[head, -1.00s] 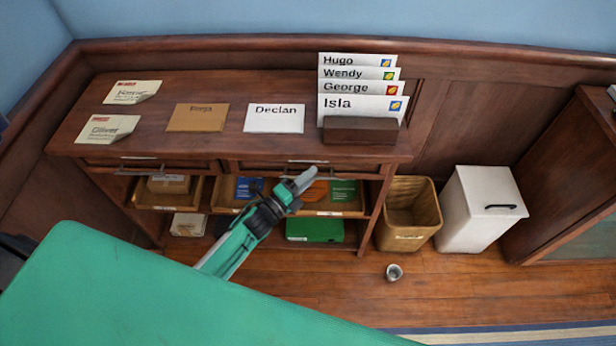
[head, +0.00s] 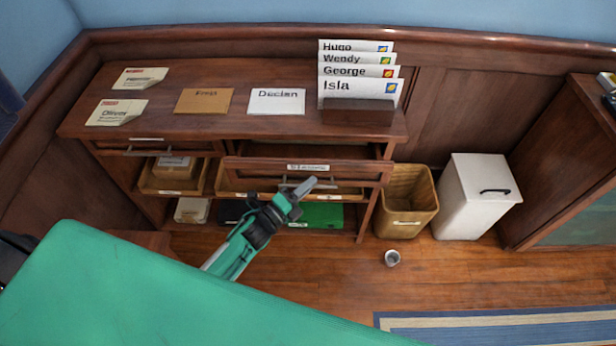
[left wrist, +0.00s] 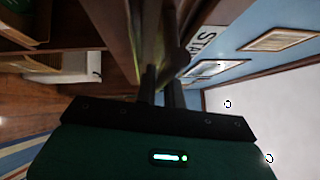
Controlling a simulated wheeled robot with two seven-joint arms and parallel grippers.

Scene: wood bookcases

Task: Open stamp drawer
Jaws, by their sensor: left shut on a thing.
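The right-hand drawer (head: 350,172) of the wooden desk stands partly pulled out, with its dark inside showing behind the front. Its front bears a small white label, and in the left wrist view a label (left wrist: 205,68) shows letters like "STA". My left gripper (head: 304,187) is at the bar handle below that label and is shut on it. The left wrist view shows its fingers (left wrist: 162,90) close together, with the handle dark and hard to make out. The left-hand drawer (head: 165,148) looks shut. My right gripper is out of view.
Envelopes (head: 204,101) lie on the desk top (head: 235,70), and a dark holder (head: 357,112) has several named envelopes. Trays and boxes sit on the shelf below. A wicker basket (head: 405,205), a white bin (head: 477,200) and a small cup (head: 392,258) stand to the right.

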